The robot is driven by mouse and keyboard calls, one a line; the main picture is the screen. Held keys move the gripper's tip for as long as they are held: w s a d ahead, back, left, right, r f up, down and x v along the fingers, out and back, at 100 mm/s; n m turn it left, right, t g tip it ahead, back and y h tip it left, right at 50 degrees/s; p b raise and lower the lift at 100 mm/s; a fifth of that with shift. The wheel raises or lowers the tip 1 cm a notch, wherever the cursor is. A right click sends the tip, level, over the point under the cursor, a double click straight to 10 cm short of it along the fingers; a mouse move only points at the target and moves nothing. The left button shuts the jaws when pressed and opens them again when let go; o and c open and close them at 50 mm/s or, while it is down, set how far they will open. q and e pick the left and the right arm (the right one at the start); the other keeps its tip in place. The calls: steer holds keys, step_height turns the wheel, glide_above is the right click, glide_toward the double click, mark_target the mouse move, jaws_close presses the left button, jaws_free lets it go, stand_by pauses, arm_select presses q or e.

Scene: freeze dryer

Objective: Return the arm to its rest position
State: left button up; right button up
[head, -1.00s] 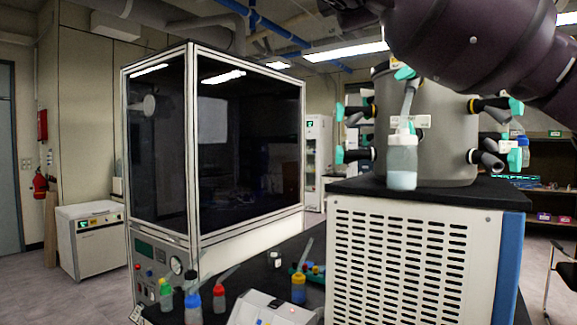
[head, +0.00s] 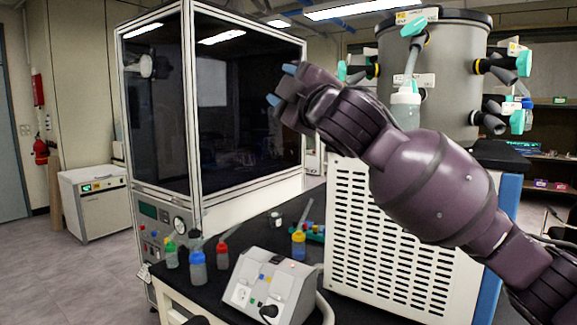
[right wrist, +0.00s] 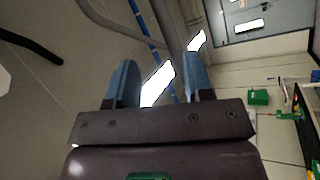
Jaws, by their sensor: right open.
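My right arm comes in from the right in the head view, in front of the freeze dryer, and reaches up and left. Its gripper (head: 280,84) is in the air before the dark glass cabinet. In the right wrist view its two blue fingers (right wrist: 158,82) stand apart with nothing between them. The freeze dryer (head: 350,230) has a white vented body and a grey drum (head: 450,60) on top. A flask (head: 405,105) with clear walls hangs at a port on the drum's front, partly hidden by my arm. My left gripper is not in view.
A glass-fronted cabinet (head: 245,130) stands left of the dryer. The black bench top (head: 250,225) holds several bottles with coloured caps, such as a blue-capped one (head: 198,265), and a grey control box (head: 268,285). A white unit (head: 95,205) stands on the floor at left.

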steer(key=s+d+f+m+h, duration=0.15)
steer(key=d+f+m, duration=0.3)
steer(key=f, duration=0.95)
steer(key=s+d+f+m+h, duration=0.15)
steer(key=d+f+m, duration=0.35)
steer(key=f, duration=0.9)
steer(key=s+d+f+m+h, duration=0.1)
steer(key=d+f+m+h, duration=0.15)
steer(key=d+f, duration=0.75)
steer(key=s+d+f+m+g+h, duration=0.2)
steer(key=s+f, duration=0.4)
steer(key=f, duration=0.4)
steer(key=s+d+f+m+g+h, duration=0.15)
steer(key=s+f, duration=0.35)
steer(key=f, duration=0.6)
steer(key=s+d+f+m+g+h, duration=0.1)
steer(key=s+d+f+g, duration=0.1)
steer(key=s+f, duration=0.4)
steer(key=s+d+f+m+g+h, duration=0.1)
steer(key=s+d+f+m, duration=0.1)
steer(key=s+f, duration=0.5)
steer(key=s, duration=0.5)
steer(key=shift+s+d+g+h, duration=0.35)
steer(key=shift+s+h, duration=0.05)
